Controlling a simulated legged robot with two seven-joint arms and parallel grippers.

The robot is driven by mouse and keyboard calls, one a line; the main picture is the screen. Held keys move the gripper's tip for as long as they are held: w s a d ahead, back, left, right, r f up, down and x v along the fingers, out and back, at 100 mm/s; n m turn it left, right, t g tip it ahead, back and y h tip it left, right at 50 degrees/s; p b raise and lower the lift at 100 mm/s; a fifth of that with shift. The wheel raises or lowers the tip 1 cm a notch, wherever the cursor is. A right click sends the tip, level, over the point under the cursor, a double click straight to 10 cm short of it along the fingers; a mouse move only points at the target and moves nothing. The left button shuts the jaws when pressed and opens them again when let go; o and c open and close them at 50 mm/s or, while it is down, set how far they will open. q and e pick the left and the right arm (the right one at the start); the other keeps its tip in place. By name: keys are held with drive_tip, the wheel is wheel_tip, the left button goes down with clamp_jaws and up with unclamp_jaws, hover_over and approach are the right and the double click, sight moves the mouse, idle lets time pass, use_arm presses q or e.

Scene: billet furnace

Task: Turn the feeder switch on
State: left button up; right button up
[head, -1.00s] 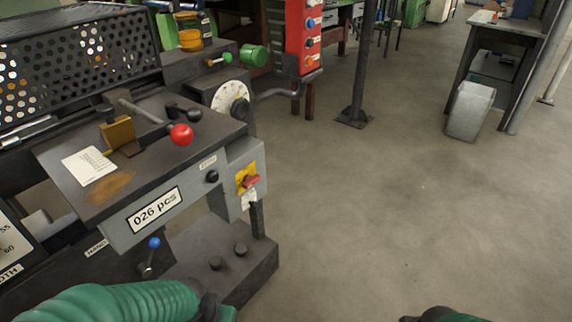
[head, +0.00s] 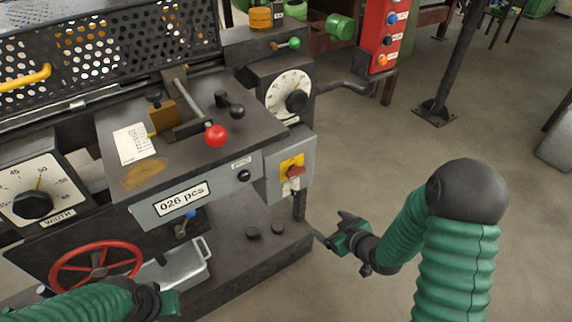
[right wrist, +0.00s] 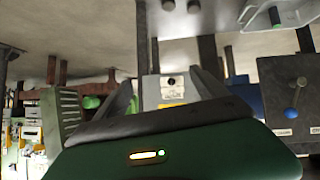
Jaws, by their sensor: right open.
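A red rotary switch (head: 295,171) sits on a yellow plate (head: 286,163) on the right end of the machine's grey front panel. A white tag is just below it. My right gripper (head: 331,226) is open and empty, below and to the right of the switch and apart from it. In the right wrist view, a grey panel with part of the yellow plate (right wrist: 172,105) shows between the fingers; I cannot make out the red handle there. My left gripper (head: 168,302) is low at the left, partly cut off, and its jaws are unclear.
The panel bears a small black knob (head: 244,176) and a "026 pcs" plate (head: 182,199). A red-ball lever (head: 215,136) juts above it. A red handwheel (head: 97,268) and grey tray (head: 178,272) are below. Open floor lies right of the machine.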

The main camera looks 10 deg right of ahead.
wheel_tip(320, 180, up, 2)
drive_tip(key=r+t+y+p, duration=0.1)
drive_tip(key=t+y, duration=0.1)
drive_tip(key=t+y+p, duration=0.1)
drive_tip(key=t+y, duration=0.1)
drive_tip(key=t, duration=0.2)
approach(298, 174)
drive_tip(key=b+x, duration=0.2)
drive_tip(key=x, duration=0.6)
drive_tip(key=shift+w+b, duration=0.2)
drive_tip(key=shift+b, duration=0.1)
drive_tip(key=shift+w+a, duration=0.25)
drive_tip(key=shift+w, duration=0.25)
drive_tip(key=c, duration=1.4)
use_arm(q)
drive_tip(key=shift+s+r, duration=0.1)
drive_tip(key=shift+r, duration=0.35)
use_arm(e)
drive_tip(key=shift+o, duration=0.2)
drive_tip(key=shift+m, duration=0.3)
